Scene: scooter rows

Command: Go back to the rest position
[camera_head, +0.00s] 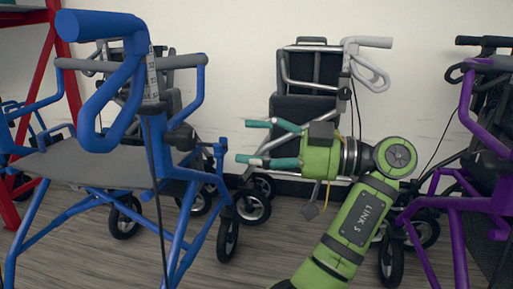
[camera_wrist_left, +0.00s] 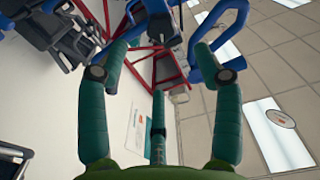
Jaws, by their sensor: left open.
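My left gripper (camera_head: 246,141) is in the middle of the head view, with its teal fingers pointing left. The fingers are spread apart and hold nothing. In the left wrist view the fingers of my left gripper (camera_wrist_left: 160,60) also stand apart, with a blue tube frame beyond them. The blue walker (camera_head: 125,60) stands left of the fingertips in the head view, with a visible gap between them. My green arm comes up from the bottom, right of the middle. My right gripper is not in view.
A dark walker with a silver frame (camera_head: 305,105) stands behind my gripper against the wall, partly hidden. A purple walker (camera_head: 450,203) stands at the right, near my arm. A red rack (camera_head: 66,60) is at the far left. Some wooden floor (camera_head: 255,255) is clear at the front.

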